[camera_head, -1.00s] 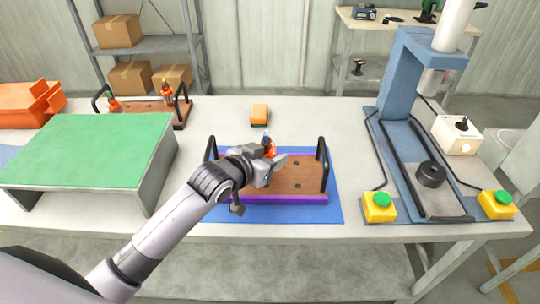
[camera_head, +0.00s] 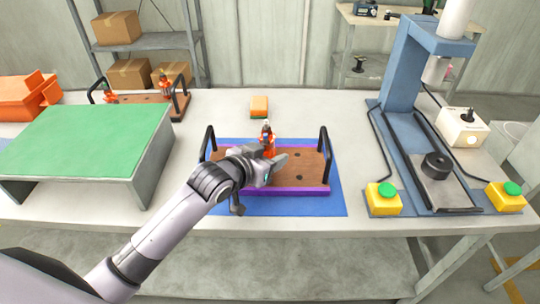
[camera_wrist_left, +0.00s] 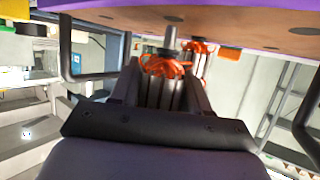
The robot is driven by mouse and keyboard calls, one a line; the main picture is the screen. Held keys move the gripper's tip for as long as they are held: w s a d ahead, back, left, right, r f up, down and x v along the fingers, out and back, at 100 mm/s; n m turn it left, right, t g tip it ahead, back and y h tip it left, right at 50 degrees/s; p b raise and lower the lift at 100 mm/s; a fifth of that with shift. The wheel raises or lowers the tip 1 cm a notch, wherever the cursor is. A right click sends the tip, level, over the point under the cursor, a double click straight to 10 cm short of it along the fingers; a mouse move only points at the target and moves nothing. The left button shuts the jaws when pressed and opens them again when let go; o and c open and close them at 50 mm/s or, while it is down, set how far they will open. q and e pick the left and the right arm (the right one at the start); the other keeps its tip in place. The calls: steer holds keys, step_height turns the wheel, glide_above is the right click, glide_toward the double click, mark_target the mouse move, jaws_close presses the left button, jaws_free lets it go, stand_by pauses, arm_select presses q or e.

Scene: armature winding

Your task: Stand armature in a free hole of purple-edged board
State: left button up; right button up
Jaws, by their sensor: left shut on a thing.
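The purple-edged board (camera_head: 290,191) is brown with dark holes and black side handles, and lies on a blue mat. My left gripper (camera_head: 275,165) is over its middle. In the left wrist view the left gripper (camera_wrist_left: 160,95) is shut on an armature (camera_wrist_left: 165,68) with orange windings and a grey shaft pointing at the board's surface. A second armature (camera_wrist_left: 195,48) shows just beyond it, close to the board. In the head view an orange armature (camera_head: 267,138) shows upright behind my gripper. The gripper hides its lower end, and whether the held shaft is in a hole is hidden.
Holes (camera_head: 299,178) on the board's right side are free. An orange-yellow block (camera_head: 259,106) lies behind. Another board (camera_head: 150,99) with armatures stands back left, beside a green-topped stand (camera_head: 90,140). A blue press (camera_head: 405,75) with yellow button boxes is at right.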

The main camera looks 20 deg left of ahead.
arm_select(q)
steer(key=shift+f+b, duration=0.45)
steer(key=shift+f, duration=0.6)
steer(key=o, duration=1.3)
steer(key=shift+c, duration=0.2)
steer(key=shift+f, duration=0.1)
steer(key=shift+s, duration=0.15)
steer(key=shift+v, duration=3.5)
steer(key=v, duration=0.7)
steer(key=shift+p, duration=0.4)
